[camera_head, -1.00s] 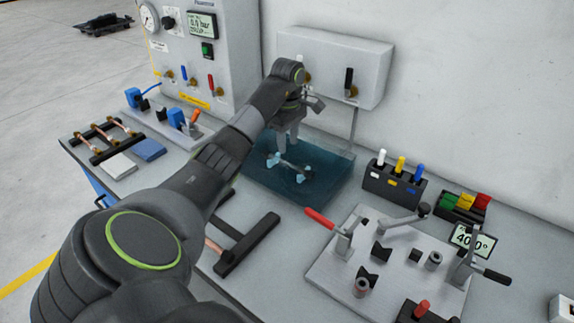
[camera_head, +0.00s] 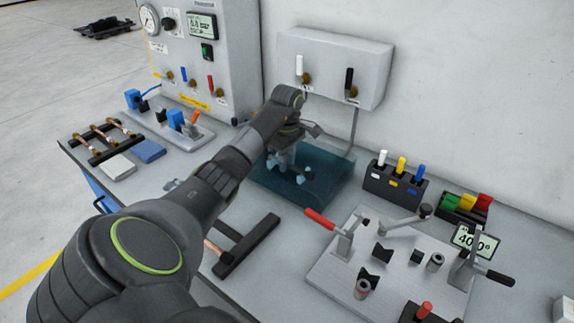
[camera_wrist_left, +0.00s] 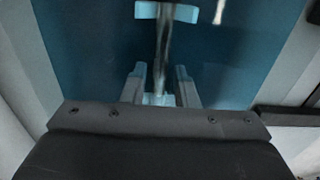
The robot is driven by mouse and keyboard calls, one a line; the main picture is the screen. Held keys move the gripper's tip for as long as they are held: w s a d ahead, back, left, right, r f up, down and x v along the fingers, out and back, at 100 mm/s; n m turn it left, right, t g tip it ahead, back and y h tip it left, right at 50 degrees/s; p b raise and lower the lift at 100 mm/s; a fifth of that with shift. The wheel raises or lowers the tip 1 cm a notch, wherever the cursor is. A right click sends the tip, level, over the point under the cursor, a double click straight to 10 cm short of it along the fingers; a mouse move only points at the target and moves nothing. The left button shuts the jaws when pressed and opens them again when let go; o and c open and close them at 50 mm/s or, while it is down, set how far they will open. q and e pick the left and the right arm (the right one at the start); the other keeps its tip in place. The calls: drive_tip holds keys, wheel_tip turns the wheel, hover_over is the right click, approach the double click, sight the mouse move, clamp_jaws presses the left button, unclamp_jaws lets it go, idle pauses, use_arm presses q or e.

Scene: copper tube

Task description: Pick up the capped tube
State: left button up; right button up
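A blue see-through tank (camera_head: 330,190) stands at the back of the bench below a white wall box. Inside it, light blue supports (camera_head: 305,175) hold the tube. The tube (camera_wrist_left: 163,45) runs lengthwise down the left wrist view, with a light blue support (camera_wrist_left: 166,12) at the far end; its caps cannot be made out. My left gripper (camera_head: 287,168) is down in the tank and hides most of the tube in the head view. In the left wrist view its fingers (camera_wrist_left: 159,82) are apart on either side of the tube, with gaps visible. My right gripper is not in view.
A clamp fixture plate (camera_head: 325,270) with a red handle stands right of the tank. A black marker holder (camera_head: 395,190) is behind it. A black rack (camera_head: 245,245) lies in front, and a copper tube rack (camera_head: 105,140) is far left.

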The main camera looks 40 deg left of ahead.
use_arm(q)
clamp_jaws()
drive_tip(key=shift+r, duration=0.1)
drive_tip(key=shift+r, duration=0.25)
wheel_tip(320, 180, up, 5)
drive_tip(key=shift+r, duration=0.2)
wheel_tip(320, 180, up, 2)
drive_tip(key=p, duration=0.2)
drive_tip(key=shift+r+p, duration=0.1)
drive_tip(key=shift+p, duration=0.3)
drive_tip(key=shift+r+p, duration=0.9)
drive_tip(key=shift+p, duration=0.1)
